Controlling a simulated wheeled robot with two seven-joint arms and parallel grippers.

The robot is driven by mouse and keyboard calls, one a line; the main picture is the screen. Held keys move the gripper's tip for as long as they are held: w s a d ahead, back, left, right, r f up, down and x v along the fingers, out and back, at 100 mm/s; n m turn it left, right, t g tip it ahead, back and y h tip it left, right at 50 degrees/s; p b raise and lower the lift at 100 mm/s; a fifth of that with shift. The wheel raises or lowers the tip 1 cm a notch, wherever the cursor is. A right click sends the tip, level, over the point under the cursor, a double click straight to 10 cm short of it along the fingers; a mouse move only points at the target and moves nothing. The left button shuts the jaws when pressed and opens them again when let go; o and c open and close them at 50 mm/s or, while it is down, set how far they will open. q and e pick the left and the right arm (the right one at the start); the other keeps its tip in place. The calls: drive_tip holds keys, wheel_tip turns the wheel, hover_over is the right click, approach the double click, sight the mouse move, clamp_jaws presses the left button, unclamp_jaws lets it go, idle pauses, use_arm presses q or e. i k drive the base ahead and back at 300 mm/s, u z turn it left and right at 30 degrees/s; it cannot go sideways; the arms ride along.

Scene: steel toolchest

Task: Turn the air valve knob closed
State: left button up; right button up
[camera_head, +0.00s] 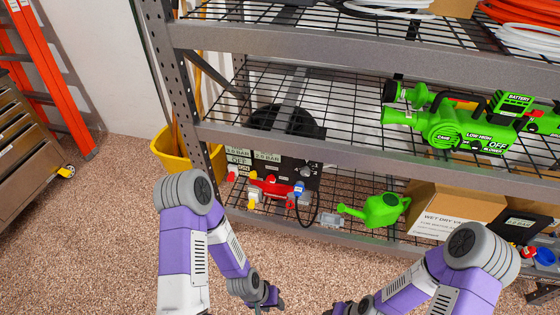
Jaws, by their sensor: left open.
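A dark compressor-like panel (300,178) stands on the lower shelf, left of centre. It bears labels reading "OFF" and "2.0 BAR", a red fitting (275,187) with a blue end, and a small red part (232,175) at its left. I cannot tell which of these small parts is the air valve knob or how it is turned. My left gripper (268,301) is at the bottom edge, below and apart from the panel; it is open and looks empty. My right gripper (336,309) shows only a dark bit at the bottom edge.
A steel rack with a grey front beam (400,158) hangs above the lower shelf. A green watering can (382,210) and a cardboard box (450,207) stand right of the panel. A yellow bucket (172,150) is behind the left post. Speckled floor in front is clear.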

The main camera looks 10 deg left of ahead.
sight(271, 180)
drive_tip(key=u, duration=0.5)
drive_tip(key=k, duration=0.55)
drive_tip(key=u, duration=0.8)
drive_tip(key=i, duration=1.55)
drive_tip(key=z, duration=0.75)
